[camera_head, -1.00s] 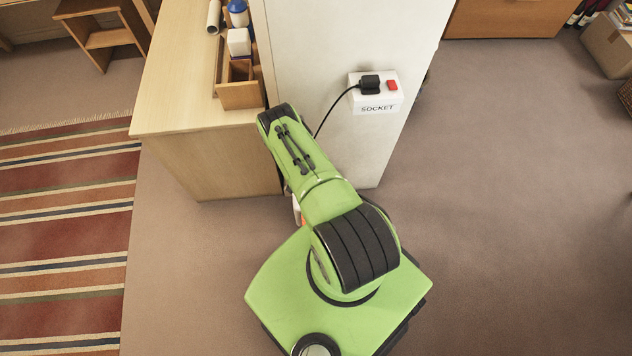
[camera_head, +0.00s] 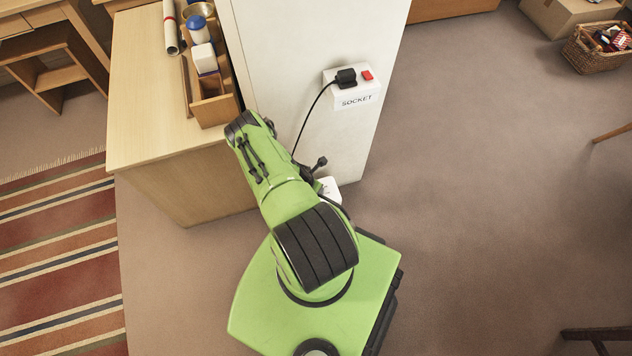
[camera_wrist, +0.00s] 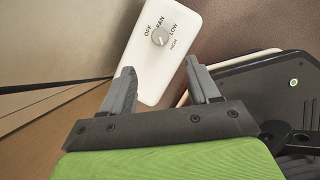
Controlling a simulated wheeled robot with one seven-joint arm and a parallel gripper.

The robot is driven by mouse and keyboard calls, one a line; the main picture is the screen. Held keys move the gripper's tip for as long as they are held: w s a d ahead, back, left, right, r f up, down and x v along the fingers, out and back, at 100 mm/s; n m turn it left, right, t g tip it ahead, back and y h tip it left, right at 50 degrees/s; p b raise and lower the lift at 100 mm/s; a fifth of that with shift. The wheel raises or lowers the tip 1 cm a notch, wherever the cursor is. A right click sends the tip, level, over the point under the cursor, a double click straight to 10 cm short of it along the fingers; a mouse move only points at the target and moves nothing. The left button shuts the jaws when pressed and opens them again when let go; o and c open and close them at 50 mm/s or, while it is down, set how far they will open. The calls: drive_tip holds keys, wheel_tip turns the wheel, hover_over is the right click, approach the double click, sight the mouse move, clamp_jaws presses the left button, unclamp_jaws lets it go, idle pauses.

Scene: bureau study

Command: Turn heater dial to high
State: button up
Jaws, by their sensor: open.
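The heater (camera_wrist: 151,58) is a white box with a round grey dial (camera_wrist: 159,37) on its face in the wrist view. The labels OFF, FAN, LOW and HIGH stand around the dial. The dial's pointer is too small to read surely. My gripper (camera_wrist: 164,84) is open, its two grey fingers apart, with the lower end of the heater between or behind them. The dial lies beyond the fingertips, and no contact with it shows. In the head view a white corner (camera_head: 330,188), likely the heater, shows beside my green arm, which hides the rest.
A white panel (camera_head: 300,50) carries a box marked SOCKET (camera_head: 352,88) with a black plug, a red switch and a hanging cable. A wooden desk (camera_head: 145,100) with an organizer (camera_head: 214,108) stands at the left. Carpet (camera_head: 480,180) at the right is mostly clear.

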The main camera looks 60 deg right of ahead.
drive_tip(key=b+x, duration=0.6)
drive_tip(key=x, duration=0.7)
drive_tip(key=shift+f, duration=0.25)
drive_tip(key=shift+c, duration=0.4)
drive_tip(key=c, duration=1)
